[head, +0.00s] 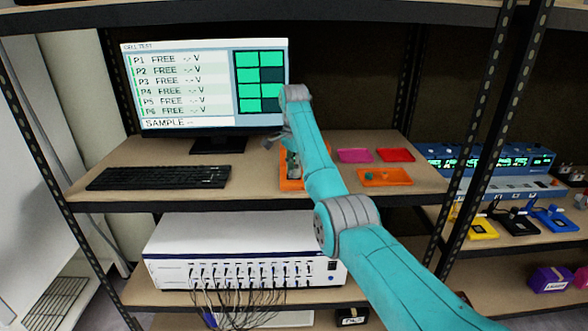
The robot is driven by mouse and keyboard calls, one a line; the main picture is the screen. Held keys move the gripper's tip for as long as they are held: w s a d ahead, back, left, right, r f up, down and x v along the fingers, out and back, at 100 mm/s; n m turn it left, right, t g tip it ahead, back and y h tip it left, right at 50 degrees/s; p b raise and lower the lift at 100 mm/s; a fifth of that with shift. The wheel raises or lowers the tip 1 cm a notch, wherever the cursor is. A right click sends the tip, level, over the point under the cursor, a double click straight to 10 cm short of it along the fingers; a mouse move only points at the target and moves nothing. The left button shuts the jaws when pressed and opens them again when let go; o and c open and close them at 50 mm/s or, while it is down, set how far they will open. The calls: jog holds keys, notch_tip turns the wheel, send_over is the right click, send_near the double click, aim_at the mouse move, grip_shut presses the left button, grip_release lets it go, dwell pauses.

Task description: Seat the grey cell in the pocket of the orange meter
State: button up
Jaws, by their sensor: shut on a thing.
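My teal arm reaches over the shelf in front of the monitor, and its wrist bends down behind the forearm. My gripper (291,160) is mostly hidden by the arm, just above an orange item (290,184) that may be the orange meter. It is shut on a small greyish thing, probably the grey cell; its outline is too small and covered to make out. The pocket is hidden, and I cannot tell whether the cell touches it. A flat orange tray (398,177) with a small green object lies to the right of the arm.
A monitor (205,85) listing P1 to P6 as FREE and a black keyboard (158,178) stand at left. Pink (355,155) and red (396,155) trays lie behind the orange tray. A white cabled instrument (240,250) sits below. Dark posts (497,120) frame the shelf.

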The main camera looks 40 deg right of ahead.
jog(key=shift+s+a+f, duration=0.1)
jog(key=shift+s+f, duration=0.05)
jog(key=shift+f, duration=0.35)
jog(key=o, duration=1)
jog(key=shift+r, duration=0.2)
